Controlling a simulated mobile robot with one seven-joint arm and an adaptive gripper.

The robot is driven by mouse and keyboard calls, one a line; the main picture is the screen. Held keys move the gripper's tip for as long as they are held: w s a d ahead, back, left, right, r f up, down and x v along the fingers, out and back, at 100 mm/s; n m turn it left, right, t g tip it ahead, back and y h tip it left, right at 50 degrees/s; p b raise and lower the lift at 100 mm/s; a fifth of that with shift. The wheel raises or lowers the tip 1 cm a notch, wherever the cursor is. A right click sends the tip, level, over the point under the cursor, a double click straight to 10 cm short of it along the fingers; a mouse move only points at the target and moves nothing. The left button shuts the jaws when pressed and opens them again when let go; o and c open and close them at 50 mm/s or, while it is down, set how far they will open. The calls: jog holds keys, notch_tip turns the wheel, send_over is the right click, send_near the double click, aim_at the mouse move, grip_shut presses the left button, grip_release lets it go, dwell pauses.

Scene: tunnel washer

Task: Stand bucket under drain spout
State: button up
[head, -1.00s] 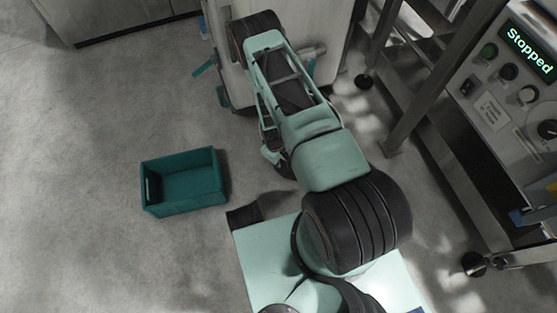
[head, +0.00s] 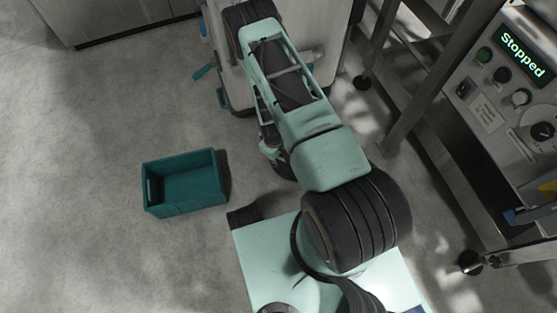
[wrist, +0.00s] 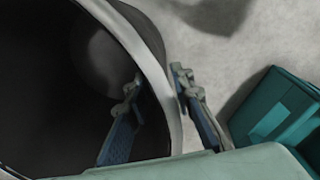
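A large dark round bucket (wrist: 60,95) with a pale rim fills the left of the wrist view. My gripper (wrist: 158,82) straddles that rim. One finger is inside the bucket and the other outside, close to the rim. A gap shows between the fingers, and the inner finger looks apart from the wall. In the head view my arm hides most of the bucket; only a dark curved edge (head: 284,168) shows beside my gripper (head: 268,150). A grey pipe, apparently the drain spout (head: 312,53), sticks out of the pale machine just right of my arm.
A teal crate (head: 185,207) stands on the floor left of my arm; it also shows in the wrist view (wrist: 262,105). Metal stair legs (head: 405,110) and a control panel reading "Stopped" (head: 523,52) are on the right. The floor at left is clear.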

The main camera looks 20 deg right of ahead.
notch_tip(320, 180, up, 8)
jog(key=p, duration=0.2)
jog(key=shift+s+a+f, duration=0.25)
jog(key=shift+s+a, duration=0.05)
jog(key=shift+a, duration=0.05)
